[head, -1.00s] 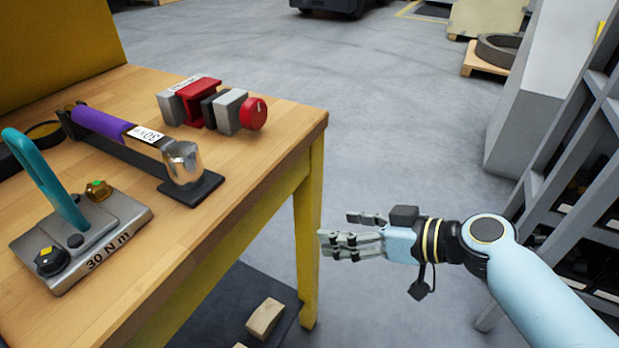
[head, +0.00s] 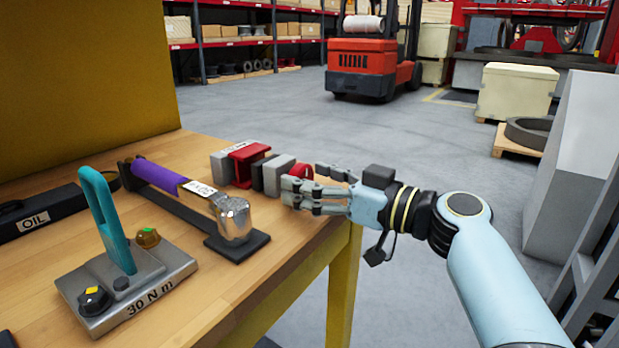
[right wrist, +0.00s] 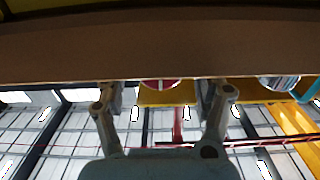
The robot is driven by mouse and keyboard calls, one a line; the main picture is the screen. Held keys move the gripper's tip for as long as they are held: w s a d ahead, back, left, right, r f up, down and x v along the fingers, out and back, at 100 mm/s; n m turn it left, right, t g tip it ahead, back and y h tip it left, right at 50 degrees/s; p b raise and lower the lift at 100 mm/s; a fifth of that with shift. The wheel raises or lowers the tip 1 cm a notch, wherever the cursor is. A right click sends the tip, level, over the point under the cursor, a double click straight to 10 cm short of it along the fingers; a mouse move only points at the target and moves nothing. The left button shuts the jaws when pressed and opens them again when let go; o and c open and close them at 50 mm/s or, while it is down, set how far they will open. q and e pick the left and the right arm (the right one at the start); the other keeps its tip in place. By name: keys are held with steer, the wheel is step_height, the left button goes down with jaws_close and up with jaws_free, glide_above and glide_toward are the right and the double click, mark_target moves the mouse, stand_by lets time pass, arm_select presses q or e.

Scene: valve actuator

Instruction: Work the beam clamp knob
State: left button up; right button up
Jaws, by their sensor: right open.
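The beam clamp (head: 247,168) is a grey and red block assembly lying near the far right corner of the wooden table. Its red knob (head: 303,170) is on the right end and is partly hidden by my right gripper (head: 301,182). The right gripper is open and empty, with its fingers pointing left at the knob. In the right wrist view, part of the red knob (right wrist: 160,84) shows between the two spread fingers (right wrist: 163,95), beyond their tips. I cannot tell whether a finger touches it. My left gripper is not in view.
On the wooden table (head: 190,310) are a purple-handled tool (head: 160,176) on a dark stand, a metal block marked 30 N m (head: 145,290) with a teal lever (head: 105,220), and a dark OIL case (head: 40,215). Open floor lies right of the table.

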steer(key=shift+w+a, duration=0.2)
steer(key=shift+a, duration=0.05)
steer(key=c, duration=1.2)
steer(key=shift+o, duration=0.2)
steer(key=shift+m, duration=0.3)
steer(key=shift+f+m+b, duration=0.1)
steer(key=shift+m+b, duration=0.3)
steer(key=shift+m, duration=2.7)
